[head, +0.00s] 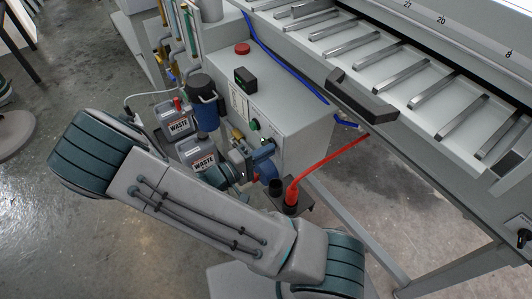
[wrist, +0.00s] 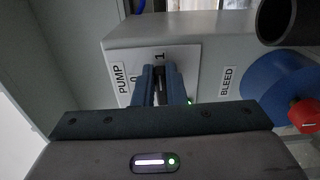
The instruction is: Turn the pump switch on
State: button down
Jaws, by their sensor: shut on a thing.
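In the wrist view, my gripper (wrist: 162,76) has its blue fingers shut on the pump switch (wrist: 159,71), a small dark lever on a white plate (wrist: 184,57). The plate is marked PUMP, with a 1 above the fingers and a 0 partly hidden at their left. The fingers cover most of the switch, so its exact position is hard to tell. In the head view, my wrist reaches the front of the grey control box (head: 292,117), and the switch itself is hidden.
Two WASTE containers (head: 196,152) stand beside the box. A red hose (head: 330,164) and the conveyor machine (head: 455,100) are at right.

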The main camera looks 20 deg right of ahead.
dwell(0.4)
jog(key=c, duration=1.5)
grip_release()
jog(key=p+v, duration=0.1)
jog(key=v, duration=1.2)
jog(key=shift+a, duration=0.4)
jog(key=shift+r+p, duration=0.15)
jog(key=shift+p, duration=0.15)
